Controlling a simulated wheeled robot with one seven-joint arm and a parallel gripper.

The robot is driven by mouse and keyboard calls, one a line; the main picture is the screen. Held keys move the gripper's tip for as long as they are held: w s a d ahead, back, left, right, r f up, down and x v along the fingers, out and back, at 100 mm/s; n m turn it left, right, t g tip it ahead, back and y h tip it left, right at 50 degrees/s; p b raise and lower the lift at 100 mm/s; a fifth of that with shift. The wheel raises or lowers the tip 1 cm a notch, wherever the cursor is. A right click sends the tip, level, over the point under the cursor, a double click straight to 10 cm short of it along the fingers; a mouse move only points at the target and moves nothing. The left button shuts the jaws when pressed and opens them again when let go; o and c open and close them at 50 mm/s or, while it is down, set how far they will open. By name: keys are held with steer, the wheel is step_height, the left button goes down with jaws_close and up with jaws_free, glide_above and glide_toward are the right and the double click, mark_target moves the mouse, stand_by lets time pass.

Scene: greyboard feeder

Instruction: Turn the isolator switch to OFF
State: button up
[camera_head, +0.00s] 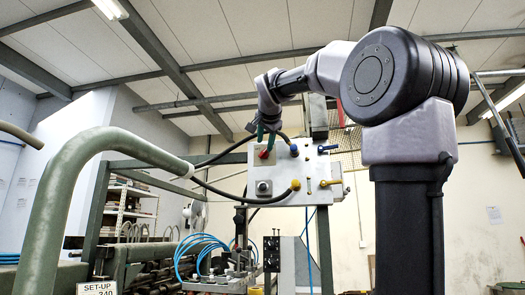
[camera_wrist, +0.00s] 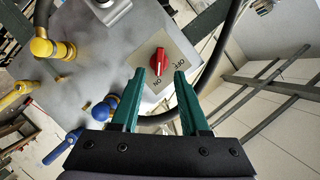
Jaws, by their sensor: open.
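The isolator switch is a red knob (camera_wrist: 158,61) on a square beige plate (camera_wrist: 181,52) with ON and OFF lettering. In the wrist view the knob's lower end points toward ON. The red knob also shows in the head view (camera_head: 264,154), on the left part of the grey panel (camera_head: 312,172). My gripper (camera_wrist: 159,72) is open, with one green finger on each side of the knob in the wrist view. I cannot tell whether the fingertips touch it. In the head view my gripper (camera_head: 266,139) is just above the knob, at the panel.
Yellow fittings (camera_wrist: 42,47), blue fittings (camera_wrist: 99,110) and a black hose (camera_wrist: 215,70) surround the switch plate. In the head view, a thick green pipe frame (camera_head: 75,165) stands at the left, and blue hoses (camera_head: 198,245) lie below the panel.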

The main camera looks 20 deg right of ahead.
mark_target(264, 151)
steer(key=x, duration=0.5)
steer(key=shift+s, duration=0.1)
jaws_close()
